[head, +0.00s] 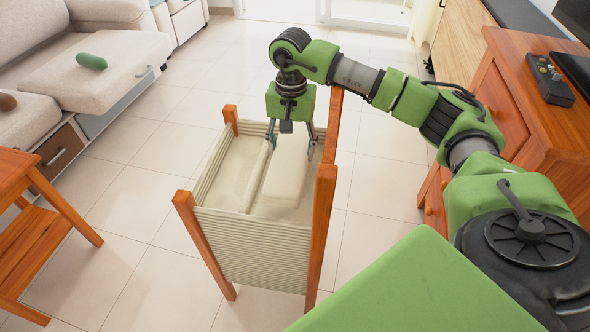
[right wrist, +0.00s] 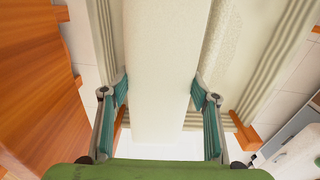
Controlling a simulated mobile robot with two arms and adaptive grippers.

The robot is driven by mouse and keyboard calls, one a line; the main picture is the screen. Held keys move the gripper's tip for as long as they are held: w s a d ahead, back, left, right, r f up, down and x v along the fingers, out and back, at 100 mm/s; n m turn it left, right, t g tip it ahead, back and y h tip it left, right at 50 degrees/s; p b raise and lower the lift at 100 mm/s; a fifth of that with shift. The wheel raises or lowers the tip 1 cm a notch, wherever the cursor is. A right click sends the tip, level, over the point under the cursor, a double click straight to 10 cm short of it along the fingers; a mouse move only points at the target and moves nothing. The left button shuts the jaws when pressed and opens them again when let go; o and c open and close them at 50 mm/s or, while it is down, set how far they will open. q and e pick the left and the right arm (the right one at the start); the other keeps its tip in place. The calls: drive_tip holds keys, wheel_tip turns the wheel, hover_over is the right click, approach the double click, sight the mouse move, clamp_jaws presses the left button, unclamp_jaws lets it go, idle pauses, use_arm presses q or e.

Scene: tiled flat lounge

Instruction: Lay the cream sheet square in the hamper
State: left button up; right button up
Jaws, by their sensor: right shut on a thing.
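The hamper (head: 252,245) stands on the tiles in the middle of the head view, with ribbed cream walls and orange wooden posts. A lengthwise ridge (head: 256,177) splits its opening. My right gripper (head: 290,142) points down over the hamper, shut on the cream sheet (head: 284,184), a long folded block. The sheet lies lengthwise on the right side of the ridge, within the opening near rim height. I cannot tell whether it touches the bottom. In the right wrist view, the teal finger pads (right wrist: 158,94) flank the sheet (right wrist: 158,45). My left gripper is out of view.
A wooden cabinet (head: 500,125) with a black device (head: 549,82) on top stands close on the right. A small wooden table (head: 30,245) is at the left. A sofa (head: 105,72) with a green roll (head: 91,61) is behind it. Bare tiles surround the hamper.

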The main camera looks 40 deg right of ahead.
sight(295, 153)
drive_tip(key=shift+s+a+f, duration=0.1)
drive_tip(key=shift+s+f, duration=0.5)
drive_tip(key=shift+f, duration=0.1)
drive_tip(key=shift+c, duration=0.7)
drive_tip(key=f, duration=0.1)
drive_tip(key=f+b, duration=0.1)
drive_tip(key=shift+s+f, duration=0.3)
drive_tip(key=shift+s, duration=0.1)
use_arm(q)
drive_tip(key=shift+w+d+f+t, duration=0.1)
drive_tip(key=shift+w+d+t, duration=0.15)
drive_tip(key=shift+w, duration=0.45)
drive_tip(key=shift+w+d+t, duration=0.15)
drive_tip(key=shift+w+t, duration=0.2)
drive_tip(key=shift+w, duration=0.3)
use_arm(e)
drive_tip(key=shift+f, duration=0.6)
drive_tip(key=o, duration=1.2)
drive_tip(key=shift+w, duration=0.1)
